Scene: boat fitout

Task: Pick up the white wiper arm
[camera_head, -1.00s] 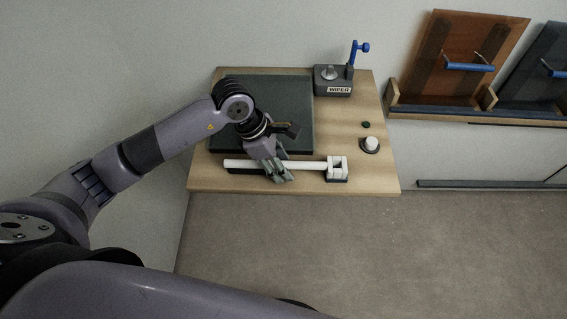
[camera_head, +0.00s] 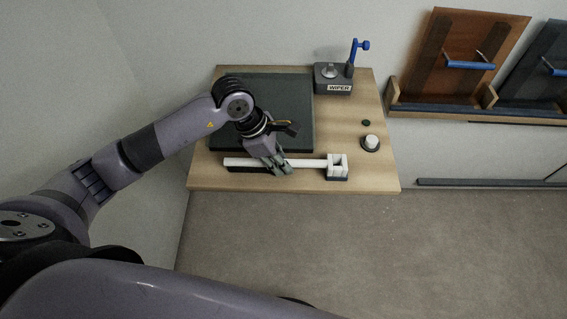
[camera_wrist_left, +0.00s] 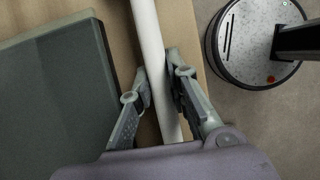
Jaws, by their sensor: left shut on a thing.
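The white wiper arm (camera_head: 306,163) lies along the front of the wooden table, with a white forked block at its right end. My left gripper (camera_head: 277,170) is over its left-middle part, reaching down from behind. In the left wrist view the white bar (camera_wrist_left: 150,45) runs between the two fingers of the left gripper (camera_wrist_left: 160,85). The fingers are shut on the wiper arm. A dark strip lies under the bar's left end, and I cannot tell whether the bar is lifted off its rests. My right gripper is not in view.
A dark glass-like panel (camera_head: 290,100) lies behind the wiper arm. A grey box labelled WIPER (camera_head: 333,87) with a blue lever stands at the back right. A white knob (camera_head: 371,142) is on the table's right side. Wall racks (camera_head: 470,60) hold panels further right.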

